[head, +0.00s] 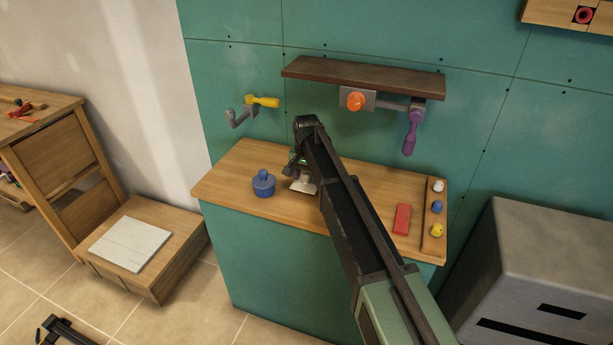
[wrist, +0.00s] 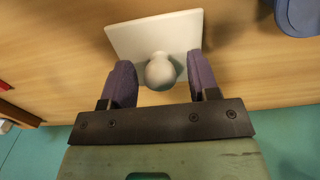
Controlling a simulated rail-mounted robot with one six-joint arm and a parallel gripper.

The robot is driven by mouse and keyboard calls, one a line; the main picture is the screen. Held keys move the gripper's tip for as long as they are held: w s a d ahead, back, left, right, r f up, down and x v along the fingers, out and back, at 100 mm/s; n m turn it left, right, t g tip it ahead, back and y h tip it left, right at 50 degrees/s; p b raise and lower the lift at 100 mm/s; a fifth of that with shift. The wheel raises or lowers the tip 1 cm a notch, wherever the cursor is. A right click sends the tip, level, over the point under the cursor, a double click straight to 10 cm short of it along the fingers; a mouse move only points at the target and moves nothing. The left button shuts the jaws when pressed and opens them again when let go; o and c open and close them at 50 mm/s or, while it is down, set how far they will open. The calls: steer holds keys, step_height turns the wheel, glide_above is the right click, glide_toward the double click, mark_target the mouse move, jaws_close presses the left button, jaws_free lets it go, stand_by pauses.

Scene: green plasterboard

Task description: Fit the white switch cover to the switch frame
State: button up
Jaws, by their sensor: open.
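The white switch cover (wrist: 135,37) is a square white plate with a round knob on top. It lies on the wooden worktop and also shows partly in the head view (head: 303,186), beneath my gripper. My gripper (wrist: 160,65) is open, with one purple-grey finger on each side of the knob and a visible gap on both sides. In the head view my gripper (head: 300,166) is largely hidden by my arm. A wooden panel (head: 543,12) with a black square and red ring sits at the upper right wall edge; I cannot tell whether this is the switch frame.
A blue lidded pot (head: 263,184) stands left of the cover. A red block (head: 402,219) and several small knobs lie at the right end of the worktop (head: 235,170). Above are a dark shelf (head: 365,76), a purple-handled tool (head: 411,132) and a yellow-handled crank (head: 262,102).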

mark_target(308, 175)
step_height(308, 175, up, 12)
steer(key=p, duration=1.2)
steer(key=shift+r+p, duration=0.25)
steer(key=shift+p, duration=0.05)
steer(key=shift+f, duration=0.1)
steer(key=s+d+n, duration=0.1)
steer(key=s+d, duration=1)
steer(key=s, duration=0.4)
steer(key=s+d+n, duration=0.2)
steer(key=s+d, duration=1)
steer(key=s, duration=0.4)
steer(key=shift+s, duration=0.25)
